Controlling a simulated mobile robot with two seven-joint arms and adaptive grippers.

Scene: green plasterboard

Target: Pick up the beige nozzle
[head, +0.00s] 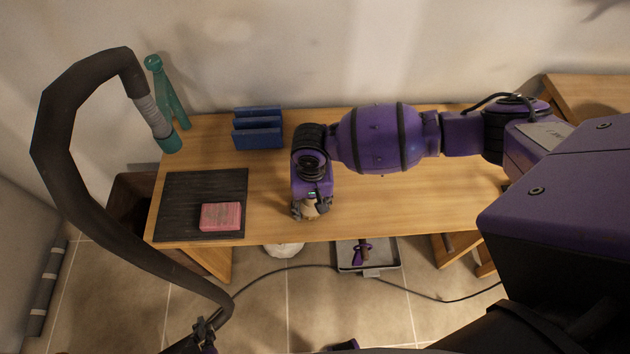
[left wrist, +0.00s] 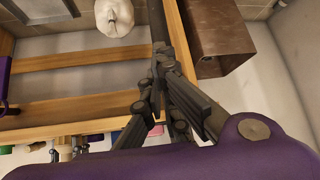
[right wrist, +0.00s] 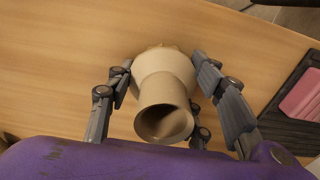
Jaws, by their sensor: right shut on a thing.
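The beige nozzle (right wrist: 163,95) is a stepped round piece with a wide collar and a narrower open end that faces the right wrist camera. My right gripper (right wrist: 163,78) is shut on it, with fingers on both sides. In the head view the nozzle (head: 311,210) shows only partly under my right gripper (head: 312,206), over the front part of the wooden table (head: 400,205). My left gripper (head: 204,332) is low in front of the table, by the dark hose. Its fingers (left wrist: 163,75) come close together in the left wrist view, with a dark length beyond them; I cannot tell whether they grip it.
A thick dark hose (head: 60,150) with a teal end arches over the left side. A pink block (head: 221,216) lies on a black mat (head: 185,185). A blue rack (head: 258,128) stands at the back. A grey tray (head: 352,256) is on the floor. The table's right part is clear.

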